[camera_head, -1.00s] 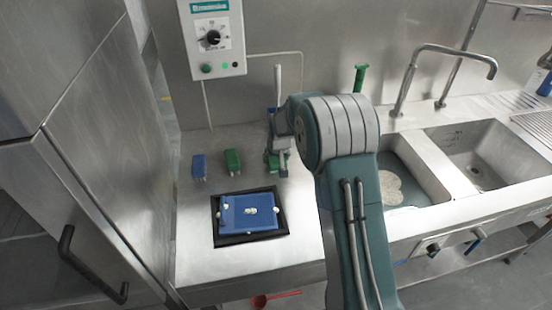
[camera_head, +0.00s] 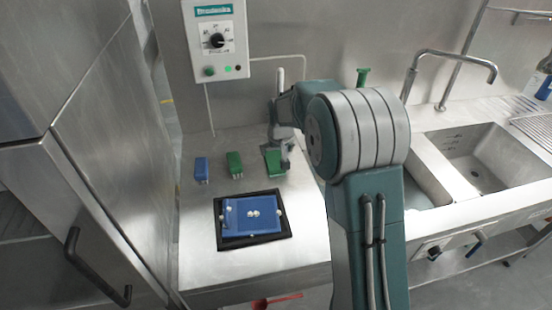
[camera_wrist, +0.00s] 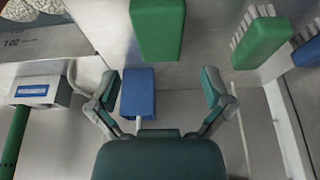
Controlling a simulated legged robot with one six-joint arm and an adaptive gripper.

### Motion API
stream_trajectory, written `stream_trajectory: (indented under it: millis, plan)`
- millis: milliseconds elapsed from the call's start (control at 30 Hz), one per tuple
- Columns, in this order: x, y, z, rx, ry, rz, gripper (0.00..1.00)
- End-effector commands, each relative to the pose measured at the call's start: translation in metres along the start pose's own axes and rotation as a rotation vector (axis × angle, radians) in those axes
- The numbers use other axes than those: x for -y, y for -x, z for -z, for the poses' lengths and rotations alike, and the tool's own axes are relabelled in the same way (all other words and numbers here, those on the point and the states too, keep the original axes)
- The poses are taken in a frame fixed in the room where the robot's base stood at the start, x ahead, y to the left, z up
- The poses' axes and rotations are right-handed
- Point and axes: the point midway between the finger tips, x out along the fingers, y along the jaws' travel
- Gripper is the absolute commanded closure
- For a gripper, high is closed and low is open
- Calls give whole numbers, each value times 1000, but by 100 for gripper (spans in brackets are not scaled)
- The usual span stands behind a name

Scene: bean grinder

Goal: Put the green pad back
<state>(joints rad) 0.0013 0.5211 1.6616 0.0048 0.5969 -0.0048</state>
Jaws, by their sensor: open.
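The green pad (camera_head: 274,161) lies on the steel counter, right of a green brush (camera_head: 235,165). In the wrist view the pad (camera_wrist: 157,28) shows as a plain green block at the top centre, beyond my fingertips and apart from them. My gripper (camera_head: 284,153) is beside and partly over the pad in the head view. In the wrist view my gripper (camera_wrist: 160,88) is open, its two fingers spread wide. A blue block with a white stem (camera_wrist: 138,90) shows between the fingers, near the left one; I cannot tell its depth. The pad's underside is hidden.
A blue brush (camera_head: 201,168) lies left of the green one. A black-framed tray (camera_head: 245,240) holds a blue plate with small white pieces. A control box (camera_head: 215,40) hangs on the wall. Sinks (camera_head: 480,160) are at the right. The counter's front left is clear.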

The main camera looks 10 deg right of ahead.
Motion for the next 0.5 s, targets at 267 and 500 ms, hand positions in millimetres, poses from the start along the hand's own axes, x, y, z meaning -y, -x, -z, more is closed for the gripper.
stream_trajectory:
  millis: [267, 500]
  plan:
    - [-1, 40, 0, 0, -1, 1, 0]
    - [0, 74, -11, -12, 0, 0, 0]
